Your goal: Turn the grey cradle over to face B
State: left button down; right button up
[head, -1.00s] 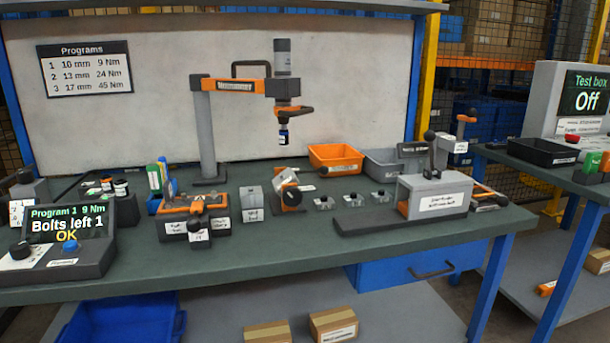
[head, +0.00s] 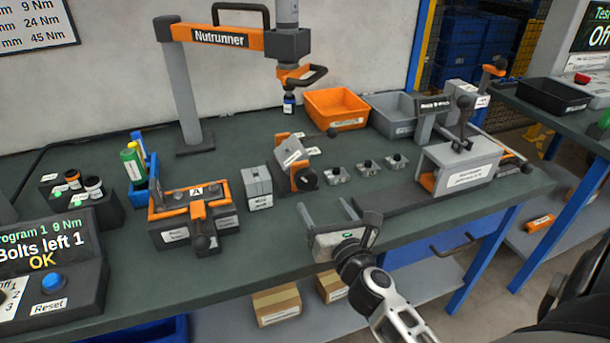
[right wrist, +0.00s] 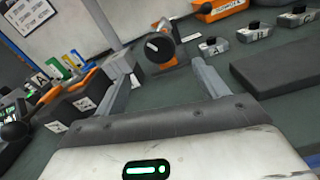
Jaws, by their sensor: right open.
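The grey cradle, a tilted grey block with a white label (head: 291,158), sits in an orange stand with a dark round disc and a black-knobbed handle, at the middle of the bench. It also shows in the right wrist view, where the disc (right wrist: 158,46) bears a white mark. No letter on it is readable. My right gripper (head: 338,214) is open and empty over the bench's front edge, nearer than the cradle and apart from it. In the right wrist view its fingers (right wrist: 163,72) point toward the stand, which appears between and beyond them. My left gripper is not in view.
An orange-clamped fixture marked A (head: 197,191) and a small grey block (head: 258,187) stand left of the cradle. Several small knobbed parts (head: 367,168) and a grey lever press (head: 459,165) stand right. The nutrunner (head: 288,76) hangs behind. Bench front is mostly clear.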

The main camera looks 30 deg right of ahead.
aim_at(308, 183)
jog(key=x, duration=1)
jog(key=shift+w, duration=0.3)
jog(key=c, duration=1)
